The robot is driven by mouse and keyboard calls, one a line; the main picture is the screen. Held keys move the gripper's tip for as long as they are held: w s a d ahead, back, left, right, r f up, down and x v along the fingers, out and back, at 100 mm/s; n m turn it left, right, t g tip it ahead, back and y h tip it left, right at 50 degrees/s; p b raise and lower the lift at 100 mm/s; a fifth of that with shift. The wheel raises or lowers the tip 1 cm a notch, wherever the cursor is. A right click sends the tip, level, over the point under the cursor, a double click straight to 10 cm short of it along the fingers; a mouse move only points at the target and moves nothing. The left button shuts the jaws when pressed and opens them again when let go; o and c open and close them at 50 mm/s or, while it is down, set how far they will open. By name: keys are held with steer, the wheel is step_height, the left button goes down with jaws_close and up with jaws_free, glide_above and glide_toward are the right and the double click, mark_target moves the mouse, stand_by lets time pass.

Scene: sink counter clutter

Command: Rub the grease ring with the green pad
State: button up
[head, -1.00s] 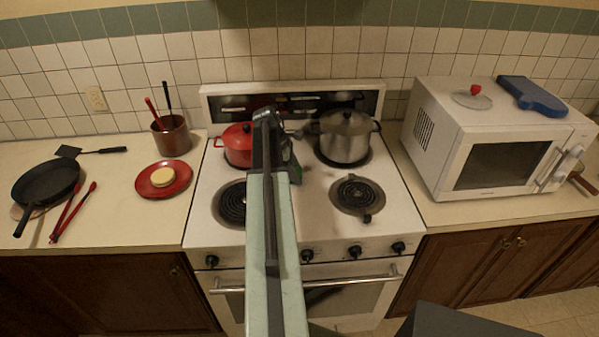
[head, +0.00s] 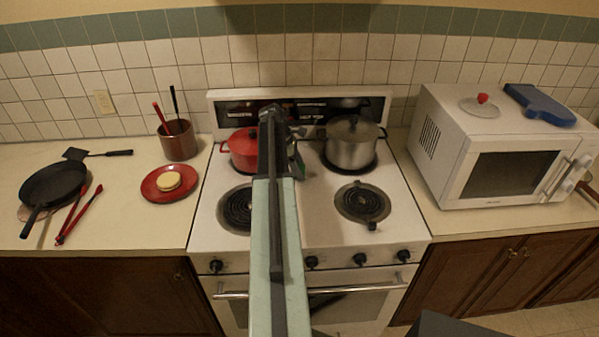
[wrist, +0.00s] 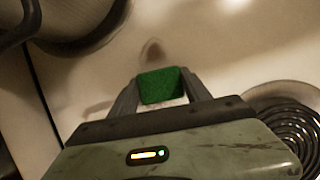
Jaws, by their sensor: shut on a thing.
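The green pad (wrist: 162,86) is held between the two fingers of my gripper (wrist: 162,92) in the wrist view. A small brown stain (wrist: 152,52) marks the pale stovetop just beyond the pad; the pad looks apart from it in the picture. Only this blotch shows, and I cannot make out a full ring. Whether the pad touches the stovetop is unclear. In the head view my arm reaches over the middle of the stove (head: 326,226), between the pots, and hides most of my gripper and the stain.
A red pot (head: 241,150) and a steel pot (head: 352,145) stand on the rear burners. A red plate (head: 168,196) and black pan (head: 52,184) are left; a microwave (head: 440,135) is right.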

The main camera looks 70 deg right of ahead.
steer(key=shift+w+d, duration=0.35)
steer(key=shift+d, duration=0.45)
steer(key=shift+w+d, duration=0.4)
steer(key=shift+d, duration=0.45)
steer(key=shift+w+d, duration=0.35)
steer(key=shift+d, duration=0.45)
step_height(320, 180, up, 6)
steer(key=p, duration=0.5)
steer(key=shift+f+p, duration=0.1)
steer(key=shift+p, duration=0.25)
step_height(320, 180, up, 3)
steer(key=p, duration=0.3)
